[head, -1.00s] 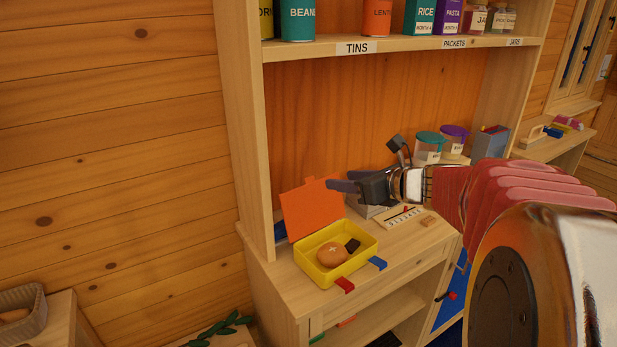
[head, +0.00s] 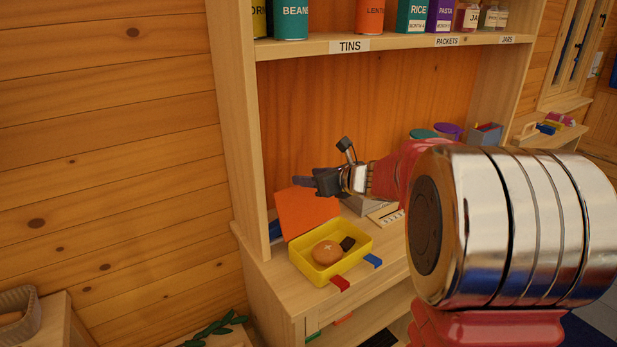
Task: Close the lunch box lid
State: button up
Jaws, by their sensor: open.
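The yellow lunch box (head: 322,278) stands on the wooden counter in the head view. Its orange lid (head: 304,211) is raised, standing up from the back edge of the box. A round bun (head: 327,252) and a small dark piece (head: 348,243) lie inside the box. A red tab (head: 340,283) and a blue tab (head: 372,261) stick out at the front. My gripper (head: 302,182) is open and empty. In the picture its fingers overlap the lid's top edge; I cannot tell whether they touch it.
A shelf (head: 400,42) with tins, packets and jars runs above. A wooden side post (head: 240,130) stands left of the box. Lidded tubs (head: 447,131) stand behind my arm.

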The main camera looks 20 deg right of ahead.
jog(key=shift+w+a+f, duration=0.2)
jog(key=shift+w+f, duration=0.1)
jog(key=shift+w, duration=0.3)
jog(key=shift+c, duration=0.2)
grip_shut()
